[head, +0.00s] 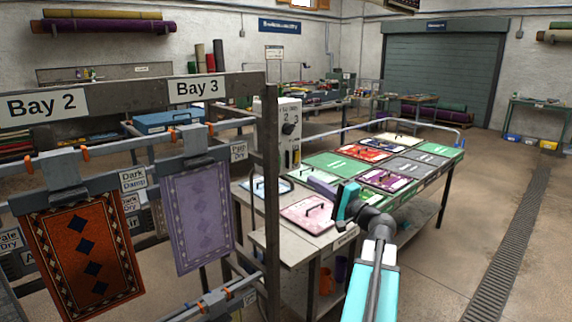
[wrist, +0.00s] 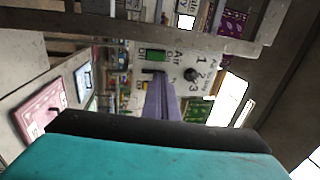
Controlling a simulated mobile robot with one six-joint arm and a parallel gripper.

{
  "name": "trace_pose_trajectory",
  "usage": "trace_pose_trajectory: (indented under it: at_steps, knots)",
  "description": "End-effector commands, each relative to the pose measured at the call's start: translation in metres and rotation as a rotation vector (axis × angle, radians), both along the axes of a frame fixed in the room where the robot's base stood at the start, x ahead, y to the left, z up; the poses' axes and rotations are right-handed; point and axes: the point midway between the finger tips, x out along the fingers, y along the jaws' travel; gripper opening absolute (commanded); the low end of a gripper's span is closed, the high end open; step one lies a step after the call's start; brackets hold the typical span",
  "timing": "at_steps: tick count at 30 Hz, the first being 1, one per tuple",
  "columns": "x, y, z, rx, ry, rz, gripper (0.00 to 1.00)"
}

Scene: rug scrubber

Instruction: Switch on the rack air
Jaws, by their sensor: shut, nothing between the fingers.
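The white control panel (head: 291,108) stands behind the rack post. It carries a black knob (head: 288,128) with numbers around it. In the wrist view the panel (wrist: 207,60) appears sideways, with the knob (wrist: 191,74) and lettering that seems to read Air and Off. A dark lever (wrist: 153,71) sits beside the lettering, between a green patch and a yellow patch; its setting is unclear. My gripper (head: 315,183) has lavender fingers, shut and empty, over the bench in front of the panel. In the wrist view the fingers (wrist: 160,98) point towards the panel, apparently short of it.
The rack (head: 271,190), with hanging rugs and Bay 2 and Bay 3 signs, stands left of my arm. A bench (head: 270,240) with several handled sample boards, including a pink one (head: 306,215), lies below my gripper. Open floor (head: 450,250) is at right.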

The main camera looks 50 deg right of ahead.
Motion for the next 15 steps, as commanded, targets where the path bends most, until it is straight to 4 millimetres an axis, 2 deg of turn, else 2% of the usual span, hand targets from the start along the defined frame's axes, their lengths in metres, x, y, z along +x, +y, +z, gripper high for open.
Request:
trace_pose_trajectory:
  at_steps: [15]
  knots:
    - [0.0053,-0.0012,0.0018,0.001,0.0,0.0,0.0]
